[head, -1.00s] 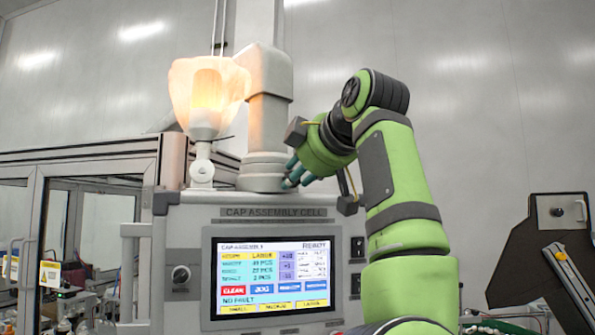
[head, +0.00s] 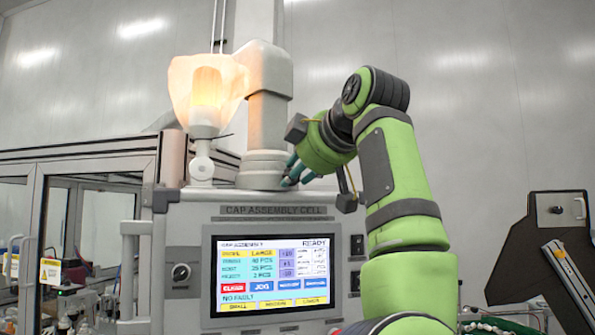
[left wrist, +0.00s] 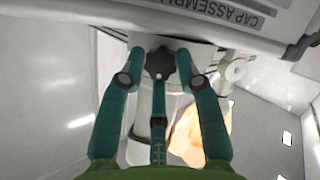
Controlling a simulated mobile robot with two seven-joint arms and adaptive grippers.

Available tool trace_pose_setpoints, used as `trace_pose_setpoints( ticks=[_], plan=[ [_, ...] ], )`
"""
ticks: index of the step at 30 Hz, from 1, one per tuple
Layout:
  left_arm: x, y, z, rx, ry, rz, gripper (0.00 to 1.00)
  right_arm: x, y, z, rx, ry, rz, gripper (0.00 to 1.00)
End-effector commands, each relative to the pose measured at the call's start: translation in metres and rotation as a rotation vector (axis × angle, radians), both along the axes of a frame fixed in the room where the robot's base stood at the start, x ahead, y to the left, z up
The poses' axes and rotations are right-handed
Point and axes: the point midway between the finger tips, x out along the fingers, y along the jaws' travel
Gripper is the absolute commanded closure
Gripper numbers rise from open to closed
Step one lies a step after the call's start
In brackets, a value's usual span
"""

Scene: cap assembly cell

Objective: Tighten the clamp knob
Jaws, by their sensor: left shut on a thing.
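The clamp knob (left wrist: 160,65) is a dark, lobed star shape in the left wrist view, at the base of the grey column. My left gripper (left wrist: 160,75) has its teal fingers around it, two at the sides and one below, shut on it. In the head view my left gripper (head: 292,172) is beside the foot of the grey column (head: 264,125), on top of the cabinet. There the knob is hidden behind the fingers and hand. My right gripper is in neither view.
The cabinet's touch screen (head: 271,274) reads READY and NO FAULT. A glowing hopper (head: 207,92) stands left of the column. Glass guarding (head: 90,155) is on the left. A dark angled panel (head: 535,235) stands at the right.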

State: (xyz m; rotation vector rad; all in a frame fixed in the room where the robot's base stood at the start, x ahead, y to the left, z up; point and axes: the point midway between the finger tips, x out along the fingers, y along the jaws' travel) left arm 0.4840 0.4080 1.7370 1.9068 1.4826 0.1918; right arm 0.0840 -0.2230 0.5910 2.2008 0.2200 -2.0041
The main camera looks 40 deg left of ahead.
Motion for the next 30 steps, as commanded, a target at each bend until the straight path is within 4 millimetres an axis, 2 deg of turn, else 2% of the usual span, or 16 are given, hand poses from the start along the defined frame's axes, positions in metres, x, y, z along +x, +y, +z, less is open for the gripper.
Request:
trace_pose_setpoints(
  ticks=[1,16,17,18,26,30],
  plan=[
    [0.003,-0.0003,-0.0093,-0.023,0.015,-0.001,0.99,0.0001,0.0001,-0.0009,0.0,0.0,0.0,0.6],
    [0.003,-0.0003,-0.0093,-0.023,0.015,-0.002,0.99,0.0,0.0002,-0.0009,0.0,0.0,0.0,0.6],
    [0.003,-0.0003,-0.0093,-0.023,0.015,-0.002,0.58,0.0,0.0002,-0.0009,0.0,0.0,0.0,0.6],
    [0.003,-0.0004,-0.0094,-0.023,0.015,-0.002,0.44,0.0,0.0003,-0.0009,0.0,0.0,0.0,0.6],
    [0.001,-0.0003,-0.0057,-0.017,0.009,0.001,0.44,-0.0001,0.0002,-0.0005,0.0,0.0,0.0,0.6],
    [-0.0014,-0.0074,-0.002,-0.014,0.007,0.0,0.44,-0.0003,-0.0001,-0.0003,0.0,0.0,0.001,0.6]
  ],
)
